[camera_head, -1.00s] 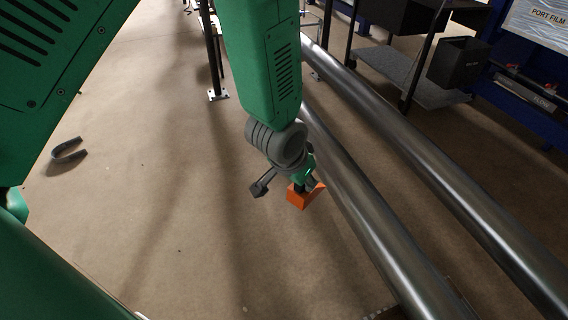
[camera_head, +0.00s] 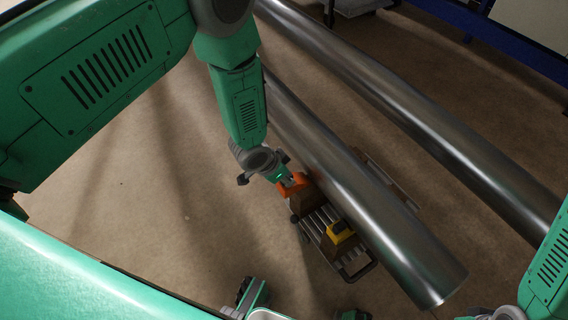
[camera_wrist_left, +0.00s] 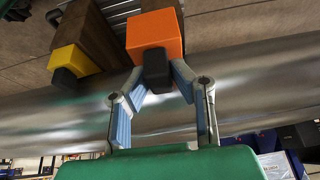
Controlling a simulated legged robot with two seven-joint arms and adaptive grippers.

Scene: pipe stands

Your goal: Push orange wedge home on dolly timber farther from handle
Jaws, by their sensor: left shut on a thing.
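The orange wedge (camera_head: 289,188) is at the upper-left end of the dolly (camera_head: 317,228) in the head view. My left gripper (camera_head: 281,177) is shut on its black knob (camera_wrist_left: 157,70); the fingers stand on both sides of it in the left wrist view. There the orange wedge (camera_wrist_left: 155,36) sits in front of a brown timber (camera_wrist_left: 150,5), and its far side is hidden, so I cannot tell how tightly it sits. A yellow wedge (camera_head: 340,232) is at the other timber, nearer the dolly's looped handle end (camera_head: 362,270).
A large steel pipe (camera_head: 345,190) runs close beside the dolly, and a second pipe (camera_head: 420,115) lies parallel farther right. The brown floor (camera_head: 150,190) left of the dolly is clear.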

